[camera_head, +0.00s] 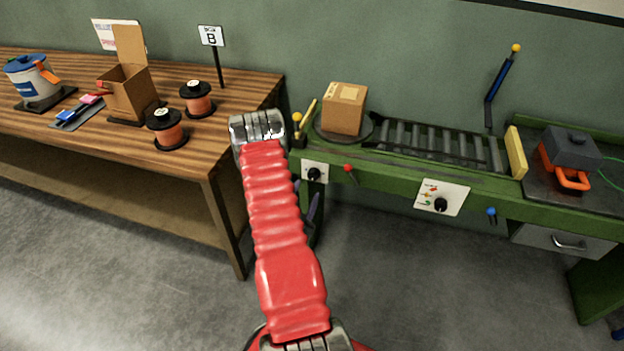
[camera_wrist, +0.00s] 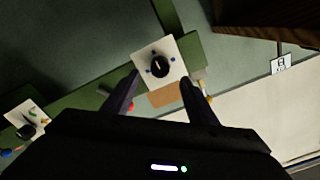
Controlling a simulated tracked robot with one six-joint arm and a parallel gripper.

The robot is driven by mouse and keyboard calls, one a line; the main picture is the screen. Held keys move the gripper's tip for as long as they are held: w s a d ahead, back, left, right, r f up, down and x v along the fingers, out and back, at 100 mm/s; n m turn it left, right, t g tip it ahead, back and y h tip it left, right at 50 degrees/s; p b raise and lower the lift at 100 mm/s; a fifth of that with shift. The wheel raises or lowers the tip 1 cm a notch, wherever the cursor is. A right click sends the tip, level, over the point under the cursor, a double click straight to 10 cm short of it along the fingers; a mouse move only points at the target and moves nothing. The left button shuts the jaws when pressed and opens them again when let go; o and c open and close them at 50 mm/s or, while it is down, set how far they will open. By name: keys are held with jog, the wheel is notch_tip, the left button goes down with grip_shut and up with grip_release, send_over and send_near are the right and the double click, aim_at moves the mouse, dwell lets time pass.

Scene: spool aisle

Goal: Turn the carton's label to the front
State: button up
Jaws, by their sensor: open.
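The brown carton (camera_head: 343,112) stands upright on a round dark turntable (camera_head: 322,131) at the left end of the green bench. A pale label patch shows on its top; I see no clear label on its visible sides. A white panel with a black knob (camera_head: 314,174) is on the bench front below it. My gripper (camera_wrist: 160,78) is open and empty, with its dark fingers either side of the same knob (camera_wrist: 160,65) in the wrist view; contact cannot be told. In the head view my red arm hides most of the gripper. A tan patch between the fingers may be the carton.
A roller conveyor (camera_head: 430,142) runs right from the turntable to a yellow stop (camera_head: 516,153). A red-ball lever (camera_head: 348,168) and a second knob panel (camera_head: 441,197) are on the bench front. A wooden table (camera_head: 205,150) with spools is left. The floor in front is clear.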

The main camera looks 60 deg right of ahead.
aim_at(312, 177)
jog(key=d, duration=0.5)
jog(key=w+d, duration=0.1)
jog(key=d, duration=0.1)
jog(key=shift+w+d, duration=0.1)
jog(key=shift+d, duration=0.15)
jog(key=shift+c, duration=0.4)
jog(key=c, duration=0.9)
jog(key=shift+d, duration=0.15)
jog(key=shift+c, duration=0.5)
